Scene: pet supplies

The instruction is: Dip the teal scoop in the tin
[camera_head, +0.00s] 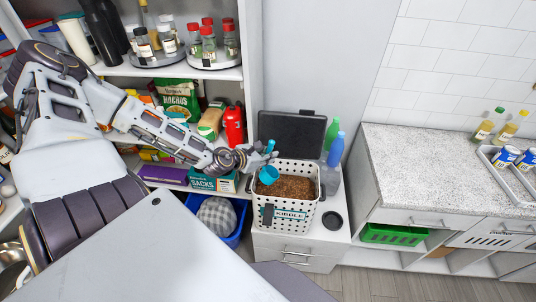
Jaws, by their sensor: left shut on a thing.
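The tin is a white container (283,222) with dark holes in its walls and a label reading KIBBLE. It stands on a white cabinet and is filled with brown kibble (292,187). The teal scoop (268,175) is at the tin's back left corner, its cup low at the rim and its handle pointing up. I cannot tell whether the cup touches the kibble. My left gripper (266,155) reaches in from the left and is shut on the scoop's handle; its fingers are small and partly hidden. My right gripper is not in view.
A dark open lid (292,135) stands behind the tin. Green and blue bottles (335,150) stand at its back right, and a round black lid (332,220) lies to its right. A shelf with jars and boxes is at the left. A blue bin (235,238) is below my forearm.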

